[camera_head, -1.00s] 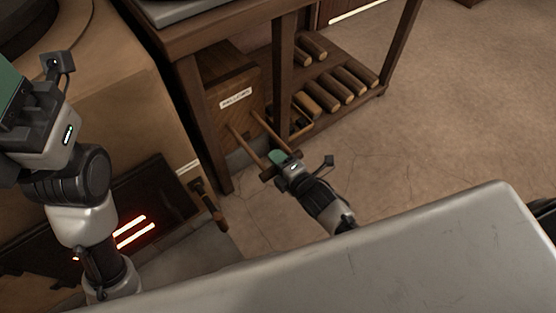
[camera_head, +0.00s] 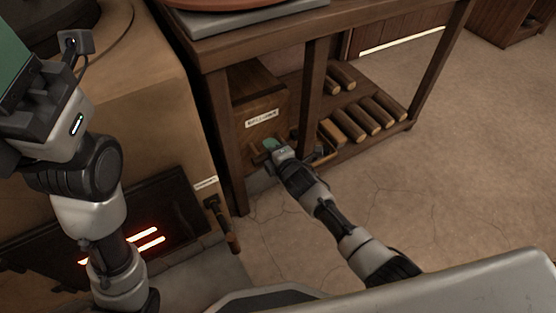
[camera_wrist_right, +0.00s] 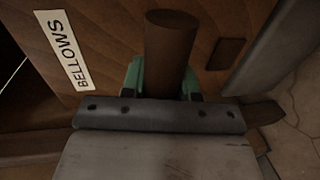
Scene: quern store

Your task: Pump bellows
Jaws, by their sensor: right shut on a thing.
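The bellows (camera_head: 260,95) is a wooden box with a white label under the table's left end. It fills most of the right wrist view (camera_wrist_right: 115,30), its BELLOWS label at left. My right gripper (camera_head: 271,146) is at the lower front of the box, shut on the wooden bellows handle. In the right wrist view the round handle bar (camera_wrist_right: 171,45) sits between the green fingertips. The handle is close to the box front, its rods mostly out of sight. My left gripper (camera_head: 22,75) is raised at the left edge, partly cut off, away from the bellows.
The wooden table (camera_head: 345,35) stands over the box. Its lower shelf holds several logs (camera_head: 365,122). The floor (camera_head: 470,150) at right is clear.

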